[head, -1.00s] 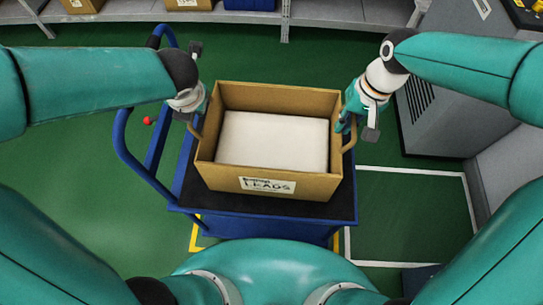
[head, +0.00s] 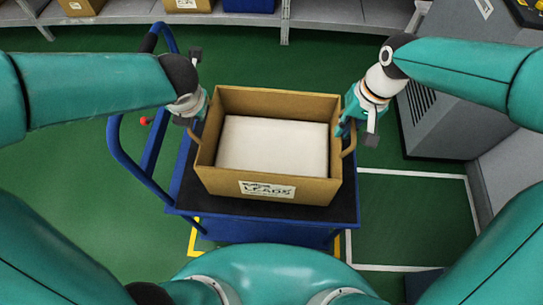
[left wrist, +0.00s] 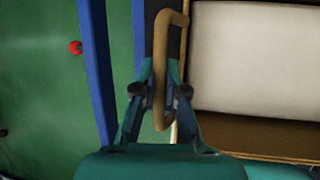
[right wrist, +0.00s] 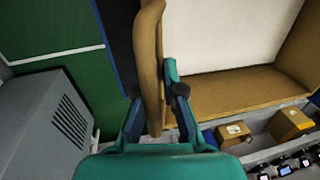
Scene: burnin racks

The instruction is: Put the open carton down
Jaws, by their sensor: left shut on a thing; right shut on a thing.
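The open carton (head: 222,184) is brown, with a LEADS label on its front wall and a white block (head: 272,145) inside. It is upright and level over the black deck of the blue cart (head: 270,228). I cannot tell whether its base touches the deck. My left gripper (head: 196,122) is shut on the carton's left loop handle, which also shows in the left wrist view (left wrist: 161,80). My right gripper (head: 346,128) is shut on the right loop handle, seen in the right wrist view (right wrist: 150,60).
The cart's blue push rail (head: 125,160) rises at the left, near my left arm. A grey cabinet (head: 440,110) stands at the right. A shelf (head: 330,14) with boxes runs along the back.

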